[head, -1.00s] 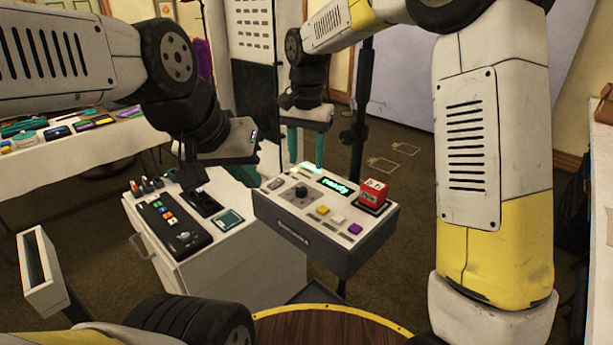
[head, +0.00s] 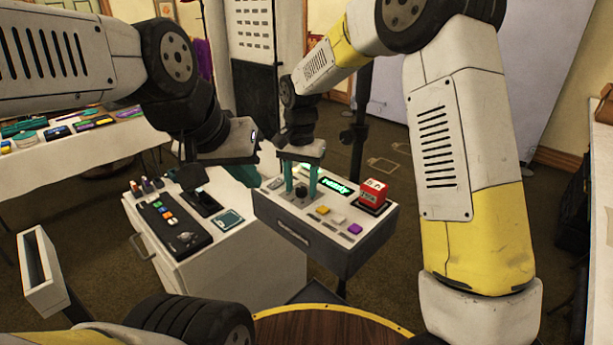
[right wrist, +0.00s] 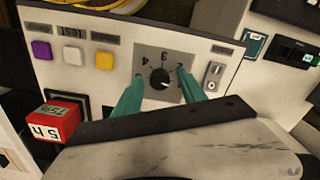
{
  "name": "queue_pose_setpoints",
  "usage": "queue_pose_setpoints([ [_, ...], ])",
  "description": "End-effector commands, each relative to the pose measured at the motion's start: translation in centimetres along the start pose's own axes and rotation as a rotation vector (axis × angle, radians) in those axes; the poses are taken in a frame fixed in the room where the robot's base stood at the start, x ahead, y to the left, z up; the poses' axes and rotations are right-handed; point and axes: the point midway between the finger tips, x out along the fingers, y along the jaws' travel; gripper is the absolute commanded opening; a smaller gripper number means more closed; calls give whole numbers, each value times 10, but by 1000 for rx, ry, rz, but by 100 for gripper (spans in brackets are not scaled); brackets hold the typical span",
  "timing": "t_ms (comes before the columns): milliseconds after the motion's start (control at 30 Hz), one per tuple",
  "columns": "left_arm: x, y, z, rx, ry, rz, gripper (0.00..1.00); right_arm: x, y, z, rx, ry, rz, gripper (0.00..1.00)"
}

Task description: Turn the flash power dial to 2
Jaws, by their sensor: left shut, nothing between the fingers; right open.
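The flash power dial (right wrist: 160,79) is a round black knob on a grey plate with numbers around it, among them 2, 3 and 4. A pale mark shows on the knob, but its exact setting is hard to read. In the head view the dial (head: 301,190) sits on the top of the white and grey flash box (head: 285,227). My right gripper (head: 301,193) is open, its teal fingers on either side of the dial; I cannot tell whether they touch it. My left gripper (head: 192,182) is shut and empty above the white cabinet, left of the box.
On the box are a lit green display (head: 338,186) reading "ready", a red block (head: 373,193), and yellow, white and purple buttons (head: 355,229). A white cabinet (head: 215,262) with a black button panel (head: 173,229) stands left of it.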

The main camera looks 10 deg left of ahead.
Motion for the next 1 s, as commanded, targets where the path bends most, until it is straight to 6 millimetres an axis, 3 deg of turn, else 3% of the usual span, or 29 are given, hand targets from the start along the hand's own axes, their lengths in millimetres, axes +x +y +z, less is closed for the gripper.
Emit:
queue_pose_setpoints([
  [67, 0, 0, 0, 0, 0, 0, 0, 0, 0, 0, 0, 0, 0, 49],
  [300, 0, 0, 0, 0, 0, 0, 0, 0, 0, 0, -1, 0, 0, 1],
  [667, 0, 0, 0, 0, 0, 0, 0, 0, 0, 0, -34, 0, 0, 0],
  [1000, 0, 0, 0, 0, 0, 0, 0, 0, 0, 0, -247, 1, 2, 0],
])
